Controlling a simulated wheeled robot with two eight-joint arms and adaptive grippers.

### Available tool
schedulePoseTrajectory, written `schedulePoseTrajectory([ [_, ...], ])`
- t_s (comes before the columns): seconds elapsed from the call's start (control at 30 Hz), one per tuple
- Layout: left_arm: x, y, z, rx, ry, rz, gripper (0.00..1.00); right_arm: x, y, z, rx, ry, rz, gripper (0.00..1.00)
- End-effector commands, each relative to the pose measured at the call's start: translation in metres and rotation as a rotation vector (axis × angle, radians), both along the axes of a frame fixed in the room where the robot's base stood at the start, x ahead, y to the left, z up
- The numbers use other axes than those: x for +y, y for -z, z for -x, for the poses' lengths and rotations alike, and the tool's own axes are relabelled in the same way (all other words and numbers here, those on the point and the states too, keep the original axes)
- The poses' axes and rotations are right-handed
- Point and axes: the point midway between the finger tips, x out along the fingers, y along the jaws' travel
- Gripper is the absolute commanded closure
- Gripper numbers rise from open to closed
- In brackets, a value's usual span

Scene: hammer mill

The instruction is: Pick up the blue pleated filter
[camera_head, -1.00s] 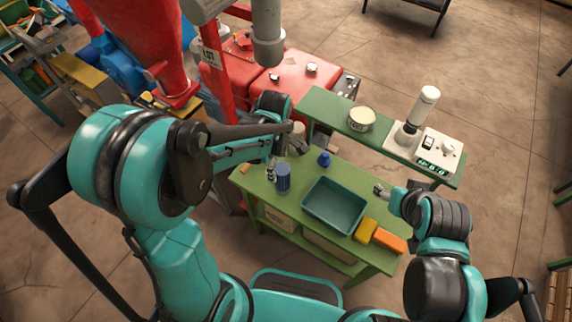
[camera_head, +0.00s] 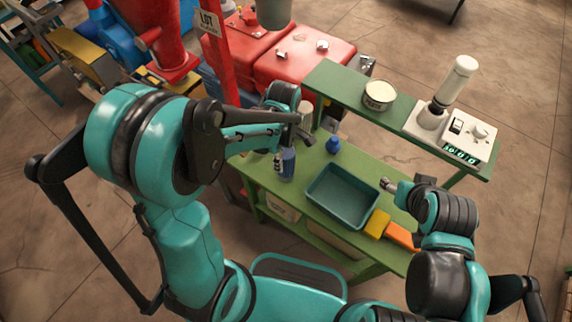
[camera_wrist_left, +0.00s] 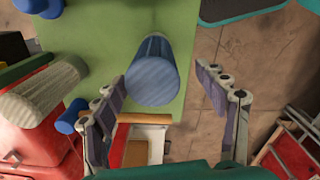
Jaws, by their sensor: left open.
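The blue pleated filter (camera_head: 288,165) stands upright on the green bench, left of the tray. In the left wrist view the open left gripper (camera_wrist_left: 161,76) has one finger on each side of the filter, with gaps and nothing held. My right gripper (camera_head: 387,184) is by the tray's right edge; its jaws are too small to judge.
The teal tray (camera_head: 346,221), a dark blue bottle-like item (camera_head: 333,145), a yellow block (camera_head: 377,223) and an orange block (camera_head: 403,236) are on the bench. A pale ribbed cylinder (camera_wrist_left: 45,92) stands left of the left gripper. A raised shelf (camera_head: 340,84) runs behind.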

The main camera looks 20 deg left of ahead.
Motion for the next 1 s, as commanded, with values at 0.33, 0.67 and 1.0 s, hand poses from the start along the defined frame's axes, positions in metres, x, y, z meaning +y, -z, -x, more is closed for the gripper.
schedulePoseTrajectory([
  [0.33, -0.002, 0.043, -0.007, 0.0, 0.0, 0.0, 0.28, 0.0, 0.025, 0.0, 0.0, 0.0, 0.0, 0.41],
  [0.67, -0.002, 0.066, -0.008, 0.0, 0.0, 0.0, 0.28, 0.0, 0.035, 0.0, 0.0, 0.0, 0.0, 0.41],
  [1.0, -0.002, 0.066, -0.008, 0.0, 0.0, 0.0, 0.85, 0.0, 0.035, 0.0, 0.0, 0.0, 0.0, 0.41],
])
